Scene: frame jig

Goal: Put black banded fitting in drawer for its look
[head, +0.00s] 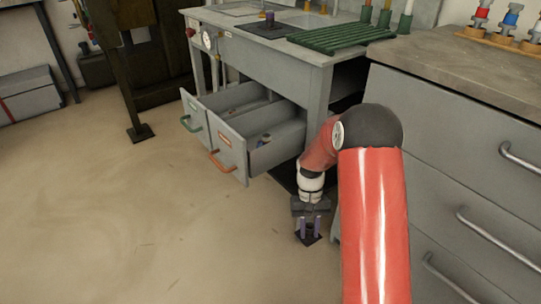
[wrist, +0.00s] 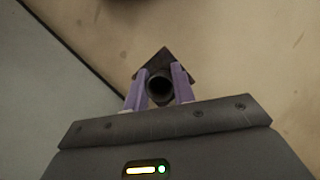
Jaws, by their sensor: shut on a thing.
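My gripper (head: 310,226) points down low over the floor at the lower middle of the head view. Its purple fingers, also in the wrist view (wrist: 160,84), are shut on a dark fitting (wrist: 160,89). The fitting has a round hollow end facing the wrist camera and a square plate (head: 307,239) at its far end. Its bands cannot be made out. Two drawers of the grey bench stand open: one with a green handle (head: 193,117), one with an orange handle (head: 229,151). Both are to the left of my gripper, and small items lie inside each.
A grey cabinet (head: 460,130) with metal handles stands close at right. The bench top (head: 262,45) holds a green ribbed rack (head: 340,37) and a dark mat (head: 268,29). The floor (head: 130,220) at left is clear.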

